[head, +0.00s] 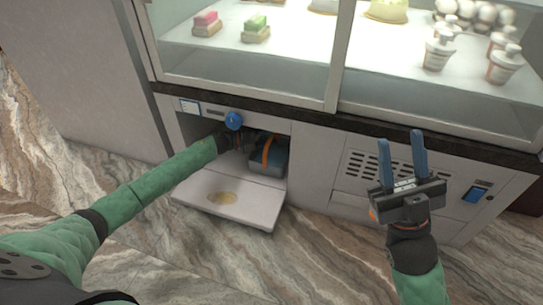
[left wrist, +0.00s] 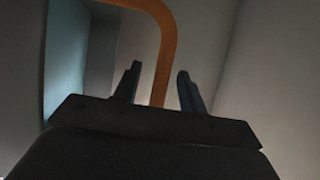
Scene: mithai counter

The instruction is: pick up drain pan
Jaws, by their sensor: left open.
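A grey-blue box-like thing (head: 275,160) with an orange handle (head: 268,148), seemingly the drain pan, sits in the open lower compartment of the counter. My left arm reaches into that compartment, and its gripper is mostly hidden there in the head view. In the left wrist view my left gripper (left wrist: 158,78) is open and empty. The orange handle (left wrist: 166,50) appears between its fingertips in that picture; I cannot tell whether they touch it. My right gripper (head: 402,148) is open and empty, in front of the counter at the right.
A flap (head: 250,202) with a tan round spot is folded down in front of the compartment. The glass display case (head: 240,75) above holds sweets and cups. Walls enclose the compartment; the marbled floor in front is clear.

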